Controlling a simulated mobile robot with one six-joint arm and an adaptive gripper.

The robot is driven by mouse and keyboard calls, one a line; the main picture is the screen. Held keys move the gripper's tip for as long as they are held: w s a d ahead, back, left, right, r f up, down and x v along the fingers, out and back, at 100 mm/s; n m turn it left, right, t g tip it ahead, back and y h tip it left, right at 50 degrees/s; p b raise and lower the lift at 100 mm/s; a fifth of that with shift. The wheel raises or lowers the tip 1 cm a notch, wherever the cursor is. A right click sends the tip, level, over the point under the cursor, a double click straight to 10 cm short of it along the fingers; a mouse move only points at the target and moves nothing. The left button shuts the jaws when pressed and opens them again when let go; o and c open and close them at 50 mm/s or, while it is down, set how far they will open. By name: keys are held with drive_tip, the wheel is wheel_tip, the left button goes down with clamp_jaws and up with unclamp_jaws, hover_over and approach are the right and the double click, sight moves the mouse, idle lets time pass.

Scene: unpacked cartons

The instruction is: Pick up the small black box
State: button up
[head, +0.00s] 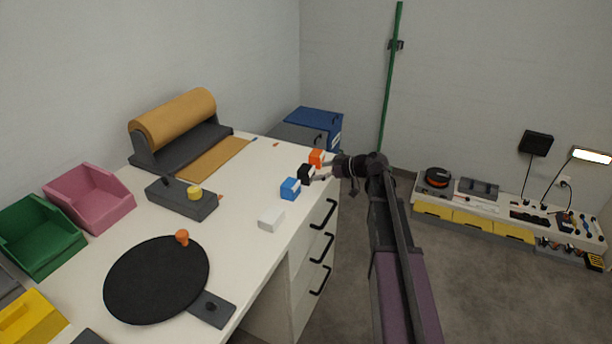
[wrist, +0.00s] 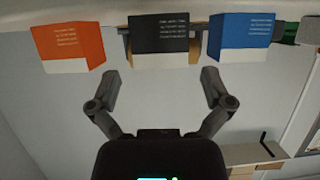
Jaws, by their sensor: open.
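The small black box (head: 305,173) sits near the right edge of the white desk, between an orange box (head: 317,157) and a blue box (head: 290,188). In the wrist view the black box (wrist: 159,38) is upside down in the picture, centred ahead of the fingers. The orange box (wrist: 69,47) is on its left and the blue box (wrist: 240,34) on its right. My gripper (wrist: 160,82) is open and empty, with its fingertips just short of the black box. In the head view my gripper (head: 322,174) reaches in from the right, partly covering that area.
A white box (head: 271,219) lies nearer on the desk (head: 246,240). A dark device with a yellow knob (head: 182,199), a black round turntable (head: 157,280) and a brown paper roll (head: 174,118) stand to the left. Open desk surface lies left of the boxes.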

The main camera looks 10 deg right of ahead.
sight(312, 171)
drive_tip(key=shift+r+b+x, duration=0.2)
drive_tip(key=shift+b+x, duration=0.55)
drive_tip(key=shift+x, duration=1.75)
drive_tip(key=shift+a, duration=0.1)
drive_tip(key=c, duration=0.8)
